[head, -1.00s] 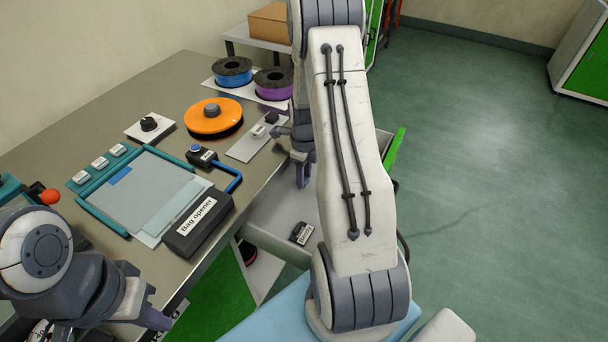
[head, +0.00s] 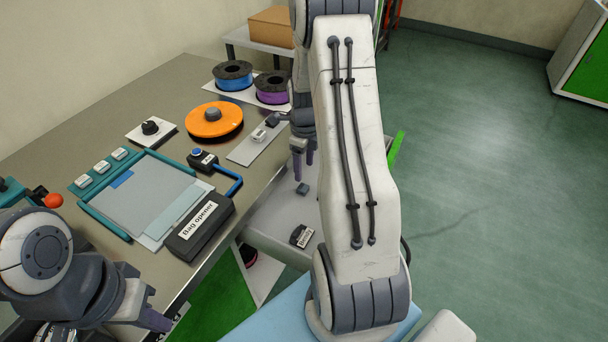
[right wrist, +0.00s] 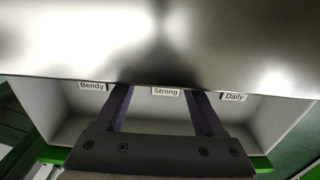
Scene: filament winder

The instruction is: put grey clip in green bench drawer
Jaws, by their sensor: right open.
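The green-fronted bench drawer (head: 270,222) stands open below the bench edge. A small dark grey piece (head: 302,189) lies in it, just below my right fingertips. It looks like the grey clip, but is too small to be sure. My right gripper (head: 304,158) is open above the drawer, its fingers apart from the piece. In the right wrist view its two fingers (right wrist: 160,102) point at the drawer's back with nothing visible between them; the bench edge hides what lies beyond. My left gripper (head: 155,320) is at the lower left over the bench; its opening does not show.
Labels Bendy (right wrist: 92,86), Strong (right wrist: 165,91) and Daily (right wrist: 234,97) stand along the drawer's back. The bench holds a bag opener (head: 198,226), an orange disc (head: 213,122), spools (head: 233,75) and a plate (head: 247,149) with small parts. My right arm covers part of the drawer.

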